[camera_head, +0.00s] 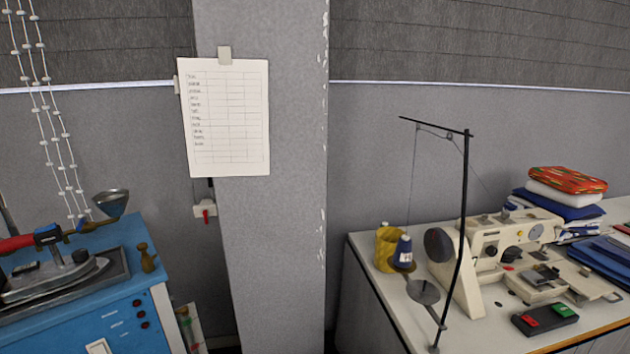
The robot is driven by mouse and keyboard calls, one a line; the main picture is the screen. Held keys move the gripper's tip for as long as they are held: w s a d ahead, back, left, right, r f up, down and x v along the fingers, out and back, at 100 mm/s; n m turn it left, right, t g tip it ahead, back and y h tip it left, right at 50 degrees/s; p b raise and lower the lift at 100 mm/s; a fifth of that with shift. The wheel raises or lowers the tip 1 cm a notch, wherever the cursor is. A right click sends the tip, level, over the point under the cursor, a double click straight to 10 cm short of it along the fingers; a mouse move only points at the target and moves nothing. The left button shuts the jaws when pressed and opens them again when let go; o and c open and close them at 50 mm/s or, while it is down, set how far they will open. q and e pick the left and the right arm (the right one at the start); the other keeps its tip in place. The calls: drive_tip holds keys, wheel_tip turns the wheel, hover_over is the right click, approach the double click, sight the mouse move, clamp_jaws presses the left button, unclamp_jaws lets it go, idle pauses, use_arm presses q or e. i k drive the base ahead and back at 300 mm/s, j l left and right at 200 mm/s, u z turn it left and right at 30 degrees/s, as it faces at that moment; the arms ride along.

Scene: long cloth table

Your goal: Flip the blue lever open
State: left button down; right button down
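A small blue piece (47,234), which looks like the blue lever, sits at the left on a brass-coloured fitting, between a red handle (14,243) and a grey funnel (111,203). It is small in view, and I cannot tell its exact position. The fitting is above a steam iron (60,277) on a blue ironing unit (115,306). Neither of my grippers is in view.
A grey pillar (268,230) with a paper chart (225,118) stands in the middle. A small wall fitting with a red lever (206,214) is beside it. On the right, a pale table (372,255) holds a sewing machine (505,235), a thread stand (463,190) and folded cloth (567,180).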

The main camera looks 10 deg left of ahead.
sight(81, 223)
drive_tip(key=k+j, duration=0.2)
drive_tip(key=j, duration=0.15)
drive_tip(key=k+j, duration=0.15)
drive_tip(key=j, duration=0.25)
drive_tip(key=k+j, duration=0.2)
drive_tip(key=j, duration=0.15)
drive_tip(key=k+j+z, duration=0.1)
drive_tip(key=j, duration=0.3)
drive_tip(key=k, duration=0.05)
